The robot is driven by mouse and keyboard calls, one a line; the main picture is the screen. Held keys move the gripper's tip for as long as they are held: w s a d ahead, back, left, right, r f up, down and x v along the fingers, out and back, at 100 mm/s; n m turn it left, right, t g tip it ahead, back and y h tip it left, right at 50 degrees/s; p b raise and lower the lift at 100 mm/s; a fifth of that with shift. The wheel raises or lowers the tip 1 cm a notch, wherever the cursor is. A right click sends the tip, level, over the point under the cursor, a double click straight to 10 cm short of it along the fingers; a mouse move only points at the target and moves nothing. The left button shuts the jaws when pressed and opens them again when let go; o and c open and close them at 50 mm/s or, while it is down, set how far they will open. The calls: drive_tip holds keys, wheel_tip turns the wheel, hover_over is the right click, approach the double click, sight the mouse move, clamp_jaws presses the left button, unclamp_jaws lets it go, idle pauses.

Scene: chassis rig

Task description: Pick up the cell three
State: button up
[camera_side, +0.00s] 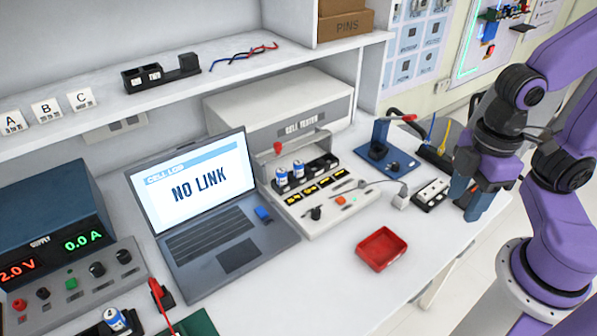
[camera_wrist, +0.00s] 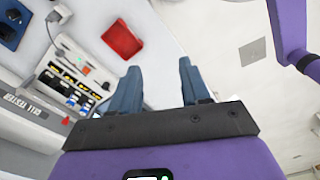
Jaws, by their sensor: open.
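Two blue-and-white cells stand in the left slots of the cell tester (camera_side: 340,190), a left one (camera_side: 281,177) and a right one (camera_side: 298,170). Another blue-and-white cell (camera_side: 114,319) stands in a black holder at the bottom left. The cell numbers are too small to read, so I cannot tell which is cell three. My gripper (camera_side: 468,198) is at the right end of the bench, well away from all the cells. In the wrist view my gripper (camera_wrist: 158,80) has its two blue fingers apart with nothing between them. The tester shows at the left there (camera_wrist: 52,92).
A red tray (camera_side: 382,249) lies at the bench front, between tester and gripper side. A laptop (camera_side: 220,240) reads NO LINK. A power supply (camera_side: 60,235) stands left. A shelf overhangs behind.

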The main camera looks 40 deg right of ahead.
drive_tip(key=w+a+r+n, duration=0.1)
drive_tip(key=w+a, duration=0.3)
drive_tip(key=w, duration=0.3)
drive_tip(key=w+a+r, duration=0.1)
drive_tip(key=w+a, duration=0.2)
drive_tip(key=w, duration=0.4)
drive_tip(key=n, duration=0.3)
hover_over(298, 162)
drive_tip(key=f, duration=1.9)
drive_tip(key=shift+s+d, duration=0.25)
drive_tip(key=shift+d, duration=0.15)
drive_tip(key=shift+w+a+f, duration=0.1)
drive_tip(key=shift+a+f, duration=0.1)
drive_tip(key=shift+f, duration=1.2)
drive_tip(key=shift+w+a+f, duration=0.1)
drive_tip(key=shift+a+f, duration=0.05)
drive_tip(key=shift+f, duration=1.25)
drive_tip(key=shift+c, duration=0.3)
clamp_jaws()
